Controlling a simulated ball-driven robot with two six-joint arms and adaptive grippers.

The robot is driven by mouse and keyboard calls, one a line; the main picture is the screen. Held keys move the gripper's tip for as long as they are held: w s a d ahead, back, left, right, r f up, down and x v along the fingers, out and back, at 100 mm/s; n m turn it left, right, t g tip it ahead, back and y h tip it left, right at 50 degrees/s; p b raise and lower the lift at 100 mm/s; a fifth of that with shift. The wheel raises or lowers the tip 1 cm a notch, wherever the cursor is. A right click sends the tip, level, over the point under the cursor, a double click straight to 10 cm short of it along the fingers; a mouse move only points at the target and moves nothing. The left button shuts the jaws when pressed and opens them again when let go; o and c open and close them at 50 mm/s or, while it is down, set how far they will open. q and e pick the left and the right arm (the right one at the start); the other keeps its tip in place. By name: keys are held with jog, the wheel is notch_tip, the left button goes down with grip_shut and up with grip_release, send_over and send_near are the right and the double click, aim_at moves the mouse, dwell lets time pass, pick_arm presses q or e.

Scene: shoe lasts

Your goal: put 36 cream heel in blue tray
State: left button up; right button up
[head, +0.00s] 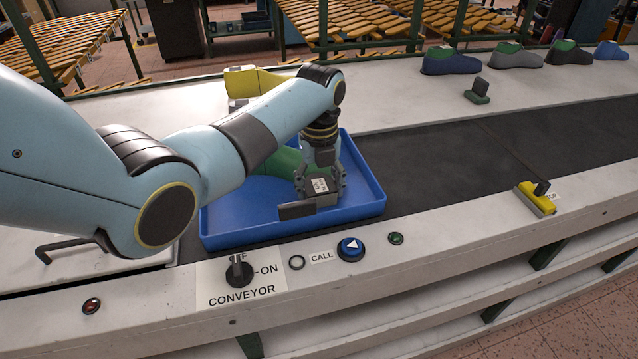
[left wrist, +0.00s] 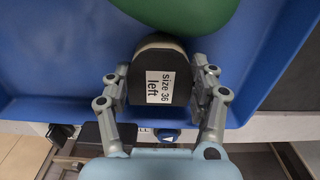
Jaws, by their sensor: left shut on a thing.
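The 36 heel (head: 319,186) is a dark block with a white label. In the left wrist view the heel (left wrist: 158,88) reads "size 36 left" and shows a thin cream edge at its far side. My left gripper (head: 320,184) is shut on it, a finger on each side, over the blue tray (head: 225,232). Whether the heel touches the tray floor is hard to tell. A green last (head: 282,161) lies in the tray just behind the heel, partly hidden by my arm; it shows in the left wrist view (left wrist: 180,12). My right gripper is not in view.
The tray sits on the dark conveyor belt (head: 480,140), which is clear to the right. The conveyor switch (head: 238,271) and blue call button (head: 350,248) are in front. Several shoe-shaped pieces (head: 450,62) stand at the back right.

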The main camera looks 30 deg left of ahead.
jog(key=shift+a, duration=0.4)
pick_arm(q)
jog(key=o, duration=0.8)
jog(key=shift+f, duration=0.15)
jog(key=o, duration=0.4)
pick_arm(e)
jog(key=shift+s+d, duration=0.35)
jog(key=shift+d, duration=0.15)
